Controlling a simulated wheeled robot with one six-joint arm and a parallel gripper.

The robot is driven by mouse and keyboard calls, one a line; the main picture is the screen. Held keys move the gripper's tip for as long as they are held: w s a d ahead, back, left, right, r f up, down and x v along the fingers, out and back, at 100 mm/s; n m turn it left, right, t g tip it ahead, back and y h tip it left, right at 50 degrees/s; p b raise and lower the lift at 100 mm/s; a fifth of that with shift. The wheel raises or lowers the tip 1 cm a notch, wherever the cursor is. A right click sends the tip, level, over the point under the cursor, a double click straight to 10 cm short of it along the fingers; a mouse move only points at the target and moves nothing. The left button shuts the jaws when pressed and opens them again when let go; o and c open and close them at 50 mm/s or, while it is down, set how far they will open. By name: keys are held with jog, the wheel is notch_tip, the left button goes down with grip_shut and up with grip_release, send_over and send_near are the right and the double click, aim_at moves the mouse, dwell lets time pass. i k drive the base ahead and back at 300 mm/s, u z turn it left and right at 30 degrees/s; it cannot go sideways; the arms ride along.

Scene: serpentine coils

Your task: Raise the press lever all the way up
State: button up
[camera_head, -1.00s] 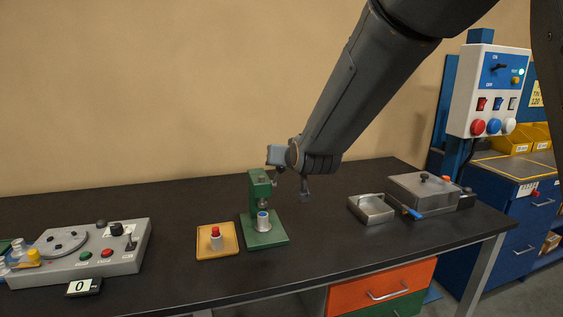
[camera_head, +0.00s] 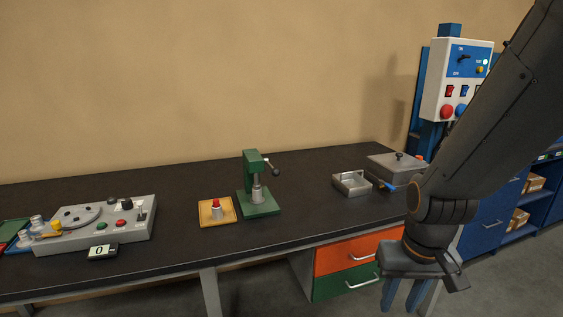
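The green press (camera_head: 251,180) stands upright on the dark bench, on a green base plate. Its lever (camera_head: 268,165) sticks out to the right from the press head and slopes slightly down to a dark knob (camera_head: 276,173). A grey metal part (camera_head: 258,195) stands on the base under the head, and the ram above it appears to meet its top. My gripper (camera_head: 403,296) is at the lower right, in front of the bench, far from the lever. Its two blue fingers point down, apart, with nothing seen between them; their tips are near the picture's bottom edge.
An orange tray (camera_head: 204,219) with a red-topped piece (camera_head: 216,208) is left of the press. A grey control box (camera_head: 100,235) is further left. A small metal tray (camera_head: 351,186) and a lidded metal box (camera_head: 384,168) lie to the right. An orange drawer (camera_head: 340,257) is below.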

aim_at(276, 171)
jog(key=u, duration=0.05)
jog(key=i, duration=0.8)
jog(key=u, duration=1.3)
